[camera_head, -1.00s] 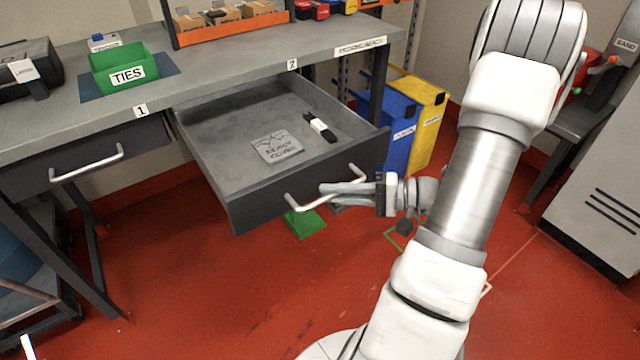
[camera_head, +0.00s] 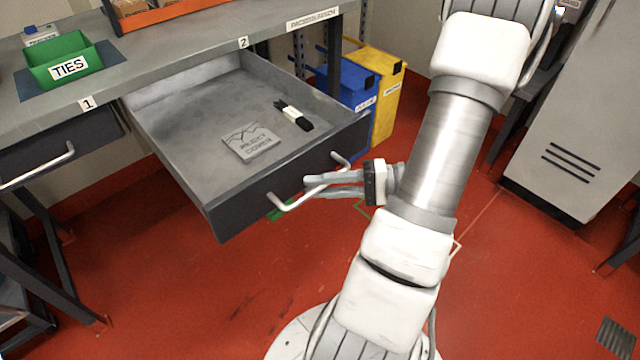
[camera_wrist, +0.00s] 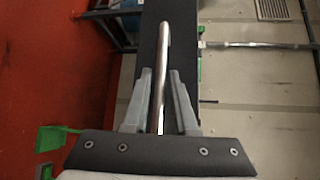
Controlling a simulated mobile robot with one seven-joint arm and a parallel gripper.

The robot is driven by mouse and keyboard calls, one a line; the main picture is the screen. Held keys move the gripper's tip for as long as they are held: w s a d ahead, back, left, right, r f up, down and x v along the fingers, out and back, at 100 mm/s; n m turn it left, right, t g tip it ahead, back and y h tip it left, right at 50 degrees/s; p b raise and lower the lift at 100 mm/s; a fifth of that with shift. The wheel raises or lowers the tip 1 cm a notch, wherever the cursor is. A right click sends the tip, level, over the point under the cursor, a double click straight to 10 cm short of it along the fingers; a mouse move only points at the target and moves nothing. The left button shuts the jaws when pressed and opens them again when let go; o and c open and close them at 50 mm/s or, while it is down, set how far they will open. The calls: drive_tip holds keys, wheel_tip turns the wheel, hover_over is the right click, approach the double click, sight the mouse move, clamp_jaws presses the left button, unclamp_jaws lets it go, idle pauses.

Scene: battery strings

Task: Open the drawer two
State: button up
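Drawer two (camera_head: 175,135) is a dark grey drawer under the bench label "2" (camera_head: 243,43). It stands pulled far out in the head view, with its inside in plain sight. It holds a grey slab marked "reject cover" (camera_head: 251,143) and a small black-and-white item (camera_head: 294,115). A silver bar handle (camera_head: 290,201) is on its front. My gripper (camera_head: 309,187) is at this handle. In the wrist view, the handle (camera_wrist: 163,45) runs between my two fingers (camera_wrist: 160,75), with narrow gaps beside it, so the gripper looks open around the bar.
Closed drawer one (camera_head: 60,157) is at left under label "1". A green "TIES" bin (camera_head: 63,62) sits on the bench (camera_head: 185,62). Blue (camera_head: 350,88) and yellow (camera_head: 382,110) bins stand behind the drawer at right. A grey cabinet (camera_head: 585,110) is far right. Red floor (camera_head: 165,290) in front is clear.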

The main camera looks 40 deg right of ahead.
drive_tip(key=shift+o, duration=1)
drive_tip(key=p+v, duration=0.3)
drive_tip(key=v, duration=1.4)
drive_tip(key=shift+d, duration=0.2)
